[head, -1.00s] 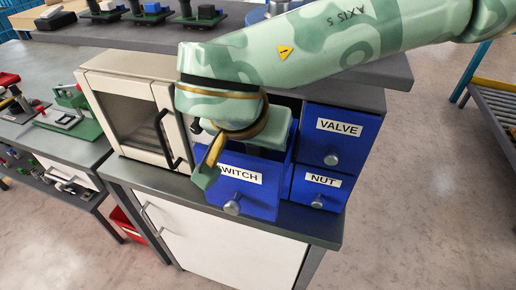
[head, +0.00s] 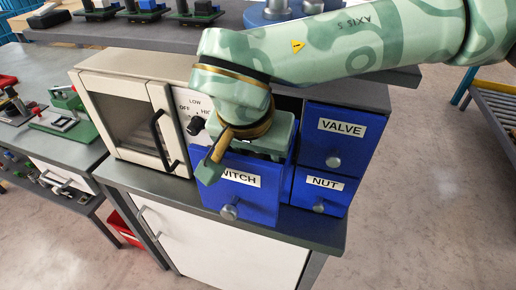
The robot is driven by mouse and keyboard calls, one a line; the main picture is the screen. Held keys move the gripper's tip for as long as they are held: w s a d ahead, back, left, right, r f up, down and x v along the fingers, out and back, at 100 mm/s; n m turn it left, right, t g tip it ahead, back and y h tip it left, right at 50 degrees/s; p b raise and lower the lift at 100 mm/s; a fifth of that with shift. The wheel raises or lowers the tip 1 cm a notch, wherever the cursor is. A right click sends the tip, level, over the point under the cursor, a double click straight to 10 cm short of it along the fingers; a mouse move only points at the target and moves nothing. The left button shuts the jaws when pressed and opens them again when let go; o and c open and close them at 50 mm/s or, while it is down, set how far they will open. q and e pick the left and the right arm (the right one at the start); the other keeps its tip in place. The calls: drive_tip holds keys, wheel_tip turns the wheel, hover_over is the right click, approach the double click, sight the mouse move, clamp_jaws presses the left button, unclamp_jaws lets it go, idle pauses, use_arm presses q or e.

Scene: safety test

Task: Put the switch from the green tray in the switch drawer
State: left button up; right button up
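The blue switch drawer (head: 238,198), its label partly covered so that "WITCH" reads, stands pulled out past the drawers beside it. My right gripper (head: 212,165) is over its front left part, pointing down. One finger shows in front of the drawer face; the other is hidden by the hand, so its opening cannot be seen. No switch shows at the gripper, and the drawer's inside is hidden. A green piece with a pale fixture (head: 65,118) lies on the left bench; I cannot tell whether it is the green tray. My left gripper is out of view.
The valve drawer (head: 338,138) and nut drawer (head: 321,190) are shut at the right. A cream oven-like box (head: 128,115) with a dial panel stands left. A grey shelf (head: 120,32) holding several small devices spans above. Open floor lies right.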

use_arm(q)
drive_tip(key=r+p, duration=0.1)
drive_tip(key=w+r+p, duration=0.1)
drive_tip(key=p, duration=0.1)
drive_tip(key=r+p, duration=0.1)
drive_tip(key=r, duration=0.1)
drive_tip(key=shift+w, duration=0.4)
use_arm(e)
drive_tip(key=v, duration=1.2)
drive_tip(key=shift+r, duration=0.2)
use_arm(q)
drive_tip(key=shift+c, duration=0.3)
